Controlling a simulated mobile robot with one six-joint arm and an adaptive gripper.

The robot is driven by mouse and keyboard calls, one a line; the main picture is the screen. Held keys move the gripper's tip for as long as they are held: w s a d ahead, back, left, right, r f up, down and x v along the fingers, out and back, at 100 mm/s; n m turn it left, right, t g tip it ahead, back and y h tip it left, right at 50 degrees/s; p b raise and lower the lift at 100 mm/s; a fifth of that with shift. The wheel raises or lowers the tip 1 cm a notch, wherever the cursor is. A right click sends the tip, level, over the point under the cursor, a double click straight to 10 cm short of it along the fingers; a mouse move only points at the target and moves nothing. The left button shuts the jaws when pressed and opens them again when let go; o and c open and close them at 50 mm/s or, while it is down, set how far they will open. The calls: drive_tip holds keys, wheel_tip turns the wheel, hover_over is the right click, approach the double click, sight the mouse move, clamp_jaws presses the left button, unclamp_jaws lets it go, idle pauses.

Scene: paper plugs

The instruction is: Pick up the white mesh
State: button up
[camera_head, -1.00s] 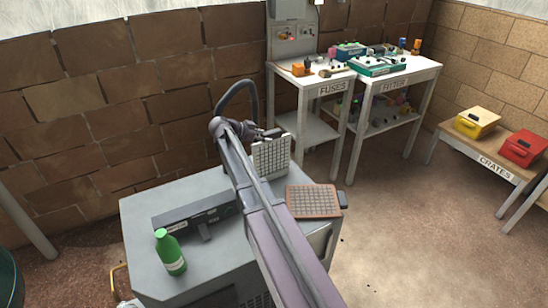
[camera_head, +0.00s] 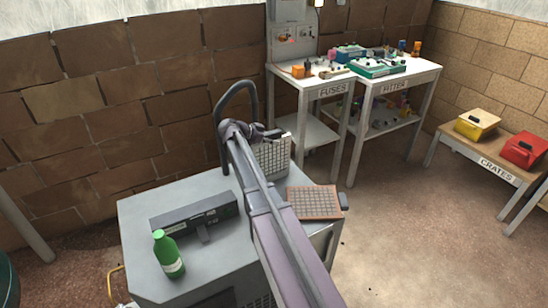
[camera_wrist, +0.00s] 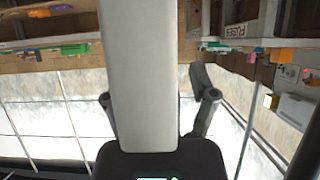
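The white mesh (camera_head: 273,157) is a pale, flat panel with a grid of small holes. In the head view it stands upright at the far edge of the grey cabinet top, partly hidden behind my arm. My gripper (camera_head: 272,134) is at its upper edge. In the wrist view a plain pale slab (camera_wrist: 145,70), which seems to be the mesh seen close up, runs between the two dark fingers of my gripper (camera_wrist: 158,98). The gripper looks shut on it. The exact finger contact is hard to see.
The grey cabinet (camera_head: 195,255) carries a green bottle (camera_head: 168,254), a dark device (camera_head: 194,214) and a brown-framed grid panel (camera_head: 313,202). Behind stand the FUSES table (camera_head: 312,88) and the neighbouring table (camera_head: 400,81). A CRATES bench (camera_head: 497,170) is at right. The floor between is clear.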

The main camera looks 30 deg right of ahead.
sight(277, 131)
clamp_jaws()
drive_tip(key=shift+r, duration=0.2)
wheel_tip(277, 131, up, 4)
drive_tip(key=p, duration=0.4)
drive_tip(key=shift+f, duration=0.2)
drive_tip(key=s+r+p, duration=0.1)
drive_tip(key=s, duration=1.5)
drive_tip(key=shift+a, duration=0.45)
